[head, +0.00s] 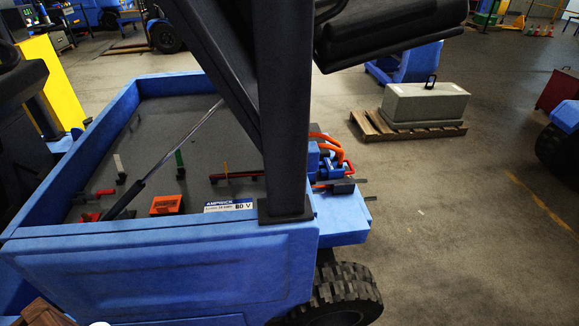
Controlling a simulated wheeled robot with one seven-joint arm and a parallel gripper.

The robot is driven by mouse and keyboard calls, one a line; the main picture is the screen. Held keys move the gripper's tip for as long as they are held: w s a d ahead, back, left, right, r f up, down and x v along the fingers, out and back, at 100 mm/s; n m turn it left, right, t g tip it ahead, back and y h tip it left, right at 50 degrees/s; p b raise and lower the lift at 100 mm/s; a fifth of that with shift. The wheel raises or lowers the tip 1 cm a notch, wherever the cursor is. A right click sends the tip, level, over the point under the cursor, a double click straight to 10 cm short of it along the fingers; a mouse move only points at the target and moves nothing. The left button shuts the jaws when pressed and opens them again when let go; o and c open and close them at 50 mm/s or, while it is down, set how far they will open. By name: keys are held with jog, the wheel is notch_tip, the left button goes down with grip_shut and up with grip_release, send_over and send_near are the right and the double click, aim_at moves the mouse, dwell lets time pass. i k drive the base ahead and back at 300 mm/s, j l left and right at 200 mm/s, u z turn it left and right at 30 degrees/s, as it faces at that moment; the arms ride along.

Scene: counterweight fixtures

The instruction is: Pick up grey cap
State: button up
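I cannot surely pick out a grey cap. A grey block (427,104) with a black handle (431,82) on top rests on a wooden pallet (370,126) at the right back. A small pale upright piece (118,163) stands on the dark deck (150,130) of the blue vehicle at the left; it is too small to identify. My gripper is not in view. A small white rounded shape at the bottom edge is cut off and unclear.
The blue vehicle (160,265) with black posts and a tire (345,298) fills the left and centre. An orange box (167,205) and orange cables (325,140) are on it. Open floor (465,220) lies to the right. A red box (560,92) stands at the right edge.

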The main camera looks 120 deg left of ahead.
aim_at(124, 215)
jog(key=u, duration=4.75)
jog(key=i+l+u, duration=0.2)
jog(key=i+l, duration=0.2)
jog(key=l, duration=0.1)
